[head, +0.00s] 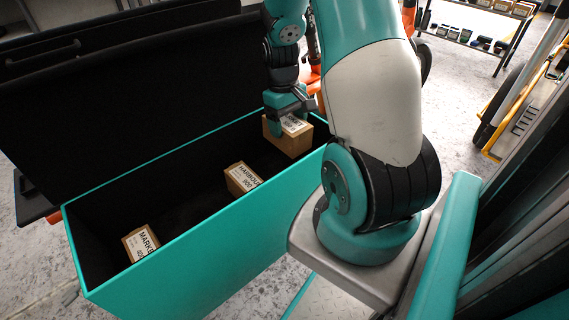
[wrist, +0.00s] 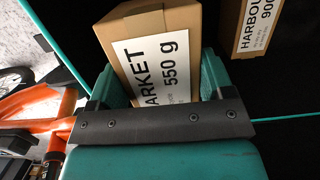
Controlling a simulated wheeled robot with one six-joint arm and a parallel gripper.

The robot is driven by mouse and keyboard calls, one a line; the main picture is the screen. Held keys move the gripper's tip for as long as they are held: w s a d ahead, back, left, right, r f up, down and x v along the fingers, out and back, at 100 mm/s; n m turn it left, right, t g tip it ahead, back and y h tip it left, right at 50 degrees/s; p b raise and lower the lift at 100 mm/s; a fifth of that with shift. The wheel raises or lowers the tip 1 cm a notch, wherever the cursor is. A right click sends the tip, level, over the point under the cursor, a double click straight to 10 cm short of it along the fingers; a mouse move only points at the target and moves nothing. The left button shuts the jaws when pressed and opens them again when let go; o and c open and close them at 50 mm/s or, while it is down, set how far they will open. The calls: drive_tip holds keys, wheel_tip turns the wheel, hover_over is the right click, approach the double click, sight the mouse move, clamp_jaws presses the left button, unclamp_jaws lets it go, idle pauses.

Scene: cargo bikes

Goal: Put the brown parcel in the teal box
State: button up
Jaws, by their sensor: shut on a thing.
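The teal box (head: 200,270) is open, with a black inside, and runs across the left half of the head view. My gripper (head: 288,116) is at the right end of the box, pointing down, shut on a brown parcel (head: 287,141). In the wrist view, this parcel (wrist: 158,55) sits between the teal fingers, slightly tilted in the picture, its white label reading "MARKET 550 g". In the head view it shows within the box opening. Whether its underside touches the box floor I cannot tell.
Two other labelled parcels lie in the box: a "HARBOUR 900" one (head: 241,178) in the middle and a "MARKET" one (head: 140,243) at the left end. The raised black lid (head: 120,75) stands behind. A rack (head: 475,40) with small items stands at the back right.

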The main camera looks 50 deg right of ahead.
wheel_tip(320, 180, down, 12)
drive_tip(key=b, duration=0.3)
drive_tip(key=shift+r+b, duration=0.15)
drive_tip(key=shift+b, duration=0.2)
